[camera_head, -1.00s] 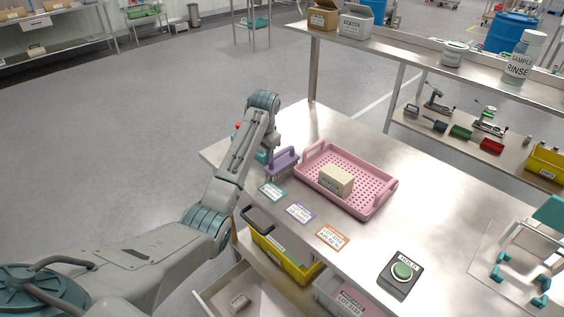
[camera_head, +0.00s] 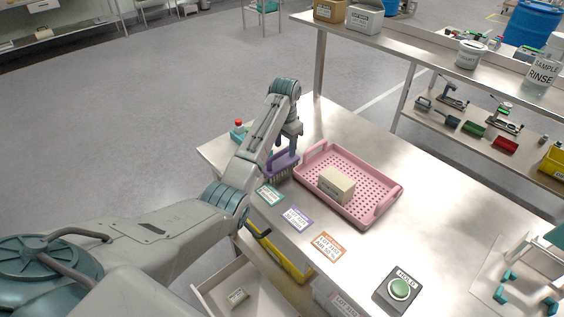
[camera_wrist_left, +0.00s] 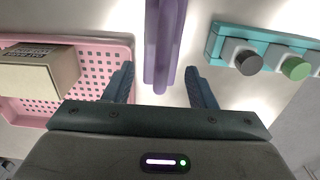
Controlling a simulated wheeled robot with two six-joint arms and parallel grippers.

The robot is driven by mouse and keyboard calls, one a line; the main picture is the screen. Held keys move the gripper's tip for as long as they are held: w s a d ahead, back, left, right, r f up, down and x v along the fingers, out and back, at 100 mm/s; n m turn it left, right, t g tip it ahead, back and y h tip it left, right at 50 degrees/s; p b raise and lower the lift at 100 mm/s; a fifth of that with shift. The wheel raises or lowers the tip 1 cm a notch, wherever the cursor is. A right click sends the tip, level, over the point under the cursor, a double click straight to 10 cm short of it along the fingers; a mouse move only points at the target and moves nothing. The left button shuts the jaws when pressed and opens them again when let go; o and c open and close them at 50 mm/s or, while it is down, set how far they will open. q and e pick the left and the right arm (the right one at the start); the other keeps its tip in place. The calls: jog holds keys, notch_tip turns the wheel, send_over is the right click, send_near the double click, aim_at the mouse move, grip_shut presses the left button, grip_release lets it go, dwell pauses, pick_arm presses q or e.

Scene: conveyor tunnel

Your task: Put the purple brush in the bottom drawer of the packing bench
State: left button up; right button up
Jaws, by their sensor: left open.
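The purple brush (camera_head: 281,168) stands on the packing bench (camera_head: 335,118), bristles down, left of the pink tray. My left gripper (camera_head: 291,133) is above the brush, pointing down. In the left wrist view, the brush's handle (camera_wrist_left: 163,45) runs between the two open fingers of my left gripper (camera_wrist_left: 161,82), with a gap on both sides. Below the bench's front edge a drawer (camera_head: 207,297) stands pulled out, with a small pale box (camera_head: 237,296) inside. My right gripper is not in view.
The pink tray (camera_head: 384,205) holds a beige box (camera_head: 336,185). A teal rack (camera_wrist_left: 226,33) with dark and green knobs is on the brush's other side. Label cards (camera_head: 297,218) and a green button box (camera_head: 398,290) lie near the front edge. A yellow bin (camera_head: 290,262) sits below.

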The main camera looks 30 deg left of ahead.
aim_at(284, 160)
pick_arm(q)
jog(key=shift+f, duration=0.9)
notch_tip(284, 160, down, 5)
jog(key=p, duration=0.3)
jog(key=shift+a, duration=0.1)
jog(key=shift+f, duration=0.3)
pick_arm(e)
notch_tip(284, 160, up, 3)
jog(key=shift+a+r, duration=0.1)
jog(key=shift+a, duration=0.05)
pick_arm(q)
jog(key=shift+c, duration=0.9)
jog(key=c, duration=0.6)
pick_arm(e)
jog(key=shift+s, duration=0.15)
